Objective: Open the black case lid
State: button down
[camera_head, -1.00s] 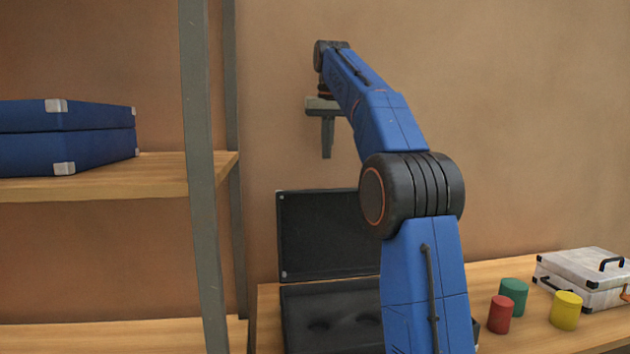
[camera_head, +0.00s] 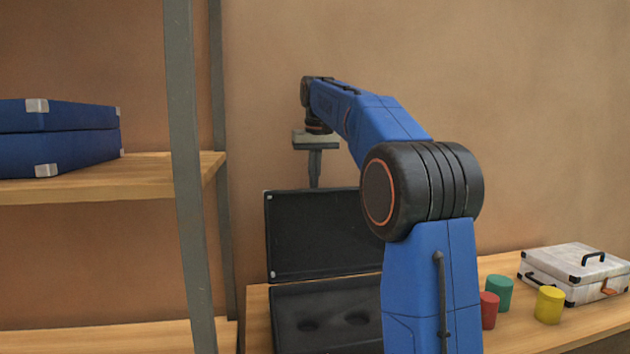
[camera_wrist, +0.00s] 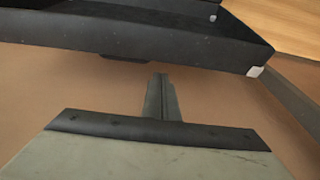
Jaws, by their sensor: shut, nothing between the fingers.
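The black case stands open on the wooden table in the head view. Its lid (camera_head: 322,236) is upright at the back, and its base (camera_head: 325,320) shows a dark interior with round recesses. My arm hides the right part of both. My gripper (camera_head: 314,184) points down at the lid's top edge, shut and empty; whether it touches the lid I cannot tell. In the wrist view my shut gripper (camera_wrist: 160,80) is close to the lid's dark edge (camera_wrist: 120,40), with the wall behind.
A white case (camera_head: 575,272) lies shut on the table at the right. Near it stand red (camera_head: 488,311), green (camera_head: 499,292) and yellow (camera_head: 549,304) cylinders. A shelf post (camera_head: 185,180) rises at the left, and a blue case (camera_head: 60,140) lies on the shelf.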

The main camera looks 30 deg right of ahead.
aim_at(319, 190)
jog(key=shift+s+a, duration=0.25)
jog(key=shift+s, duration=0.45)
jog(key=shift+s+a+r+t, duration=0.15)
jog(key=shift+s, duration=0.35)
jog(key=shift+s+a+r+t, duration=0.1)
jog(key=shift+s+r+t, duration=0.05)
jog(key=shift+s, duration=0.3)
jog(key=shift+s+a+r, duration=0.15)
jog(key=shift+s+a, duration=0.1)
jog(key=shift+s, duration=0.6)
jog(key=shift+s+a+r, duration=0.15)
jog(key=shift+s+a, duration=0.1)
jog(key=shift+s, duration=0.6)
jog(key=shift+w, duration=0.1)
